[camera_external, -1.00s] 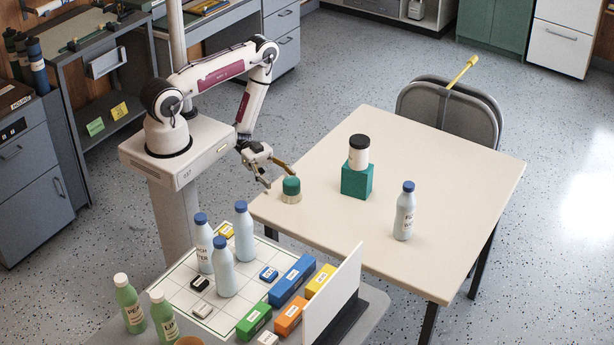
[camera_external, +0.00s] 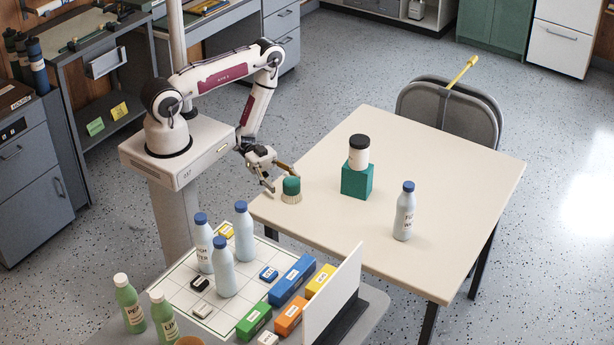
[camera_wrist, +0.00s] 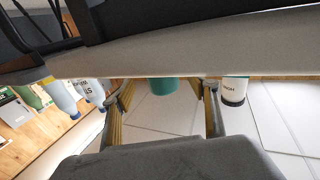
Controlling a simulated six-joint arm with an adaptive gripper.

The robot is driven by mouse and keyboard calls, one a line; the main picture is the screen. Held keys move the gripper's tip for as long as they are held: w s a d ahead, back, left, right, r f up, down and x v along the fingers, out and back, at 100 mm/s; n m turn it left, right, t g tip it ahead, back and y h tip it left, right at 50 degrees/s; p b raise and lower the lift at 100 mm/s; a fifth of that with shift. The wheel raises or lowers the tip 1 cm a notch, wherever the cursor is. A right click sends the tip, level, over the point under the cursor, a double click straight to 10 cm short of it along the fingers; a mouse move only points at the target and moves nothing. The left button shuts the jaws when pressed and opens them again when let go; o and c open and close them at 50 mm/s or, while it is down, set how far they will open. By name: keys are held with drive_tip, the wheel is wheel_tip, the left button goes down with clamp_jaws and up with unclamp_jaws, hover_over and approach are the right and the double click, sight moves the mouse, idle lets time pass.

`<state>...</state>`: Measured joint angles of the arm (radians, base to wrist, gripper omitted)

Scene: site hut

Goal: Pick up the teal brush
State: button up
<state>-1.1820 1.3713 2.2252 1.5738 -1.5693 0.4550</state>
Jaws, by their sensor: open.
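The teal brush (camera_external: 291,186) stands upright near the left corner of the cream table, its teal top over a pale bristle base. My gripper (camera_external: 283,180) is open just to its left in the external view, one finger on the near side and one behind the brush. In the wrist view, my gripper's two fingers (camera_wrist: 164,92) are spread apart. A teal rounded shape, apparently the brush (camera_wrist: 164,86), shows between them; its pale base is not visible there. I cannot tell whether either finger touches it.
A white jar with a black lid (camera_external: 359,152) stands on a teal block (camera_external: 357,181) to the right. A blue-capped bottle (camera_external: 404,215) stands farther right. The rest of the cream table (camera_external: 440,165) is largely clear. Bottles and blocks crowd the gridded board (camera_external: 185,288) in front.

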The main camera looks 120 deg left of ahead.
sight(292, 187)
drive_tip(key=shift+r+x, duration=0.2)
drive_tip(key=shift+x, duration=0.6)
drive_tip(key=shift+r+x, duration=0.15)
drive_tip(key=shift+x, duration=1.6)
drive_tip(key=shift+a, duration=0.1)
drive_tip(key=shift+c, duration=0.4)
drive_tip(key=c, duration=1.2)
